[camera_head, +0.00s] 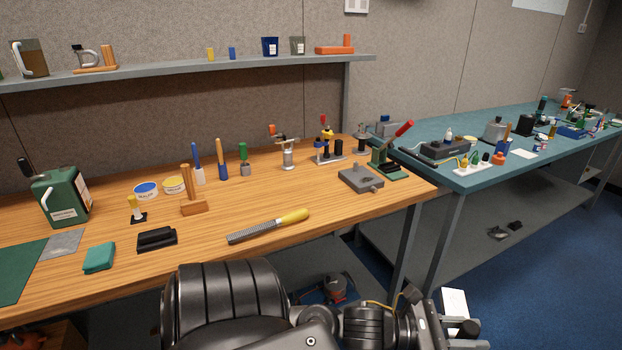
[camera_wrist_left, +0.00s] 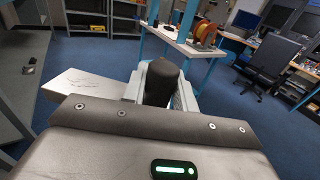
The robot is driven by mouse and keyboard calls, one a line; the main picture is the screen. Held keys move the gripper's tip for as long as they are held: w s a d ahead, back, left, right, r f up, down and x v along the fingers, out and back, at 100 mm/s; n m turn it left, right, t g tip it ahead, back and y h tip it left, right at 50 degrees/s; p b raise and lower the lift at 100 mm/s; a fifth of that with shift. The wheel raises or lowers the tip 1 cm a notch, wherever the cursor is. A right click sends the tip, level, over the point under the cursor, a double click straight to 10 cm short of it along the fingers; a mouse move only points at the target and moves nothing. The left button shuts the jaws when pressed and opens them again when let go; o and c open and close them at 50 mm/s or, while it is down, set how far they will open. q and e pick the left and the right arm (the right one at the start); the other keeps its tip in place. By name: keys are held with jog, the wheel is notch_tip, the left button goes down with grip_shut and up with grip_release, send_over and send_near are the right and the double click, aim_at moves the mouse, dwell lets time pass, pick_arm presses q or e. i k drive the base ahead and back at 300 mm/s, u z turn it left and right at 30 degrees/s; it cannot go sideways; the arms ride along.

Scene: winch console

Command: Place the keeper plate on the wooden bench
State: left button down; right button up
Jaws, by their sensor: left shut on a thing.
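The wooden bench (camera_head: 215,218) runs across the left and middle of the head view, with tools on top. My left gripper (camera_head: 452,328) is at the bottom right, below and in front of the bench's right end. It is shut on a pale flat plate (camera_head: 455,301), which I take for the keeper plate. In the left wrist view the plate (camera_wrist_left: 92,88) sticks out left from the gripper (camera_wrist_left: 160,92). A dark rounded block (camera_wrist_left: 165,82) stands between the fingers; I cannot tell whether it belongs to the plate. My right gripper is not in view.
A file with a yellow handle (camera_head: 268,227), a black block (camera_head: 157,239) and a grey vise-like block (camera_head: 361,179) stand on the bench. Bare wood lies between them and along the front edge. A teal bench (camera_head: 420,170) with several items stands to the right.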

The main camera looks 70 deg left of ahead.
aim_at(301, 194)
jog(key=i, duration=3.1)
jog(key=u, duration=3.2)
jog(key=i, duration=0.15)
jog(key=z, duration=0.15)
